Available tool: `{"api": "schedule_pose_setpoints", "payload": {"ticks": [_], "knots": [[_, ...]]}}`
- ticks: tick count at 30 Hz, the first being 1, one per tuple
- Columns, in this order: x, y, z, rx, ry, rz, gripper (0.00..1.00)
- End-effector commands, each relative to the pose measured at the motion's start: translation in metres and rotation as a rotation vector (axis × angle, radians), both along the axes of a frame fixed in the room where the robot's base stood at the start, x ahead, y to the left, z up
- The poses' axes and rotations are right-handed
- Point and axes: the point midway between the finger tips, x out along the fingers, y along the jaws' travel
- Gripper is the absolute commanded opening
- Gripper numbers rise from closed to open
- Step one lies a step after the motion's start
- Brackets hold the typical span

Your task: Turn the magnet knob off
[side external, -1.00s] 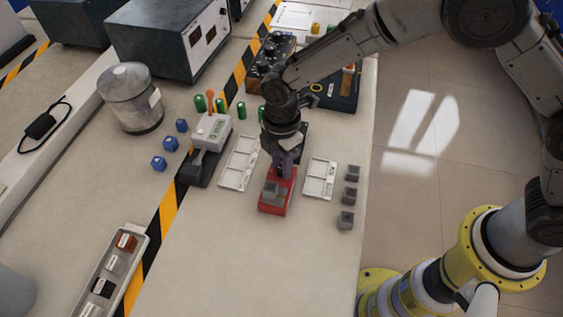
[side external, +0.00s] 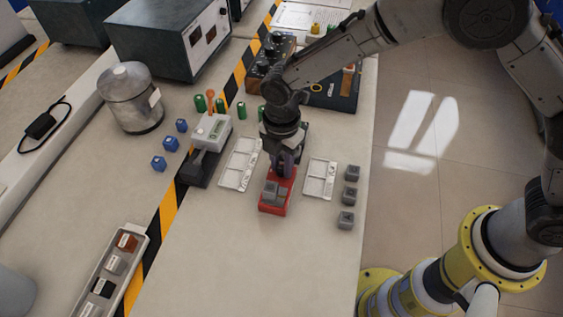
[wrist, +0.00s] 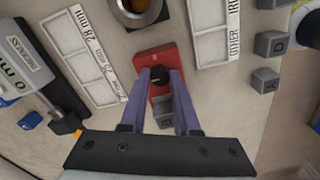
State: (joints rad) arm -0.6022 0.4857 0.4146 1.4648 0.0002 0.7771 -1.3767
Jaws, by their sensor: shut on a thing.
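The red magnet base (side external: 276,205) lies on the bench between two white trays. It also shows in the wrist view (wrist: 172,57), with its round black knob (wrist: 159,78) at the fingertips. My gripper (wrist: 160,76) points down over the base and is shut on the knob, one finger on each side. In the side view my gripper (side external: 284,172) stands at the far end of the red base and hides the knob. The knob's marking cannot be read.
White trays stand to the left (side external: 239,165) and right (side external: 319,179) of the base. Loose grey cubes (side external: 350,194) lie near the bench's right edge. A grey meter device (side external: 212,130) and blue cubes (side external: 158,163) are farther left.

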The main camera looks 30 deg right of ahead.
Motion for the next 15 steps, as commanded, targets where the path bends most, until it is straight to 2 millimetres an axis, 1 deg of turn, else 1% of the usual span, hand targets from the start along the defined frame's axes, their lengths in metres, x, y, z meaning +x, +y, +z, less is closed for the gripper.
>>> {"api": "schedule_pose_setpoints", "payload": {"ticks": [1, 2, 3, 11, 15], "knots": [[0.0010, 0.0018, 0.0030, 0.004, -0.005, 0.001, 0.00], [0.0010, 0.0018, 0.0030, 0.004, -0.005, 0.001, 0.35], [0.0009, 0.0018, 0.0028, 0.004, -0.005, 0.001, 0.42], [0.0004, 0.0007, 0.0013, 0.002, -0.001, 0.000, 0.43], [0.0007, 0.0007, 0.0067, 0.002, -0.002, 0.000, 0.43]]}}
